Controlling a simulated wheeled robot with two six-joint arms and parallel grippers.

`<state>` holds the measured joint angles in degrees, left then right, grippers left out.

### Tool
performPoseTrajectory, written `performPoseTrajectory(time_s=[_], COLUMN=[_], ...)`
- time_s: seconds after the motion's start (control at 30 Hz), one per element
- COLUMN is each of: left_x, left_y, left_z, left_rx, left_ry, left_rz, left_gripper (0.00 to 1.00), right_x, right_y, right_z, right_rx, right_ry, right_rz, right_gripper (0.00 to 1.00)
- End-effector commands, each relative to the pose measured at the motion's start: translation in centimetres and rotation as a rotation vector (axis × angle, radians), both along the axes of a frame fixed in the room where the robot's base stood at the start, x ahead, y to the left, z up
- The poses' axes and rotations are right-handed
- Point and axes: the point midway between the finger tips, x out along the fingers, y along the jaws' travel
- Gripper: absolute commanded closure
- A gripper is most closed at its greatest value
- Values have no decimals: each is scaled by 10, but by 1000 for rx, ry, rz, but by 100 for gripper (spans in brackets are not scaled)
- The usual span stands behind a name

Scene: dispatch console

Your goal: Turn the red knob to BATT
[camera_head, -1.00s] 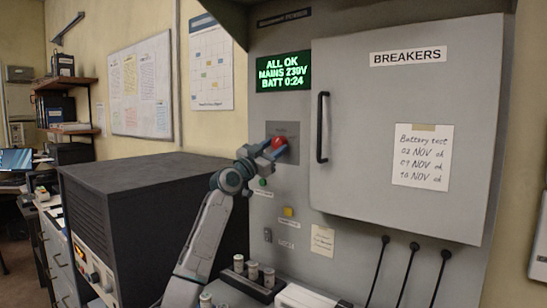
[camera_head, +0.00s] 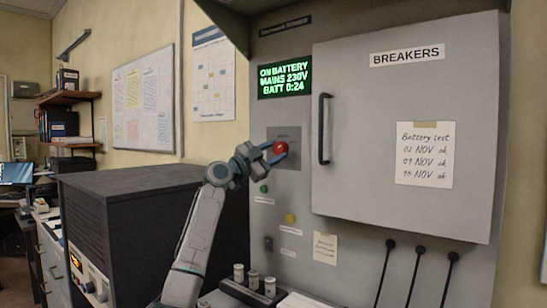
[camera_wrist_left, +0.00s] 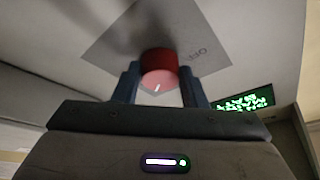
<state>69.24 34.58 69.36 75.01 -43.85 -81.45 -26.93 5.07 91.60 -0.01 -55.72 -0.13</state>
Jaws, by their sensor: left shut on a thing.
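The red knob (camera_head: 280,148) sits on a grey square plate (camera_head: 291,160) on the console front, below the green display (camera_head: 284,79). The display reads ON BATTERY, MAINS 230V, BATT 0:24. My left gripper (camera_head: 274,152) is shut on the red knob. In the left wrist view the knob (camera_wrist_left: 160,66) stands between the two fingers of my left gripper (camera_wrist_left: 160,84), with a short white mark on its face. The word OFF shows on the plate beside it; other plate lettering is hidden or too small to read. My right gripper is not in view.
The grey BREAKERS door (camera_head: 408,130) with its black handle (camera_head: 324,128) is closed, right of the knob. A dark cabinet (camera_head: 140,195) stands left of my arm. Small green (camera_head: 264,188) and yellow (camera_head: 290,218) buttons are below. White cylinders (camera_head: 253,280) stand at the bottom.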

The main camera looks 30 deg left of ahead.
Motion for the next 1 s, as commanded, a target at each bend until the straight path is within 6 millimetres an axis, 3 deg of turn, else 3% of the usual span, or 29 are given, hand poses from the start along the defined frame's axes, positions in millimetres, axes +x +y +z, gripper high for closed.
performPoseTrajectory(time_s=[0.73, 0.77, 0.83, 0.87, 1.0], left_x=[0, 0, 0, 0, 0], left_y=[1, 1, 1, 1, 1], left_z=[1, 1, 1, 1, 0], left_rx=[91, 91, 91, 90, 90], left_ry=[-6, -7, -7, -7, -7], left_rz=[0, 1, 1, 1, 1], left_gripper=[84, 58, 44, 40, 40], right_x=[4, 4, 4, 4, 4], right_y=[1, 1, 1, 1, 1], right_z=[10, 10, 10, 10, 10], right_rx=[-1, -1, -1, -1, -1], right_ry=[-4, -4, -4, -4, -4], right_rz=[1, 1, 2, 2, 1], right_gripper=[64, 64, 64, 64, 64])
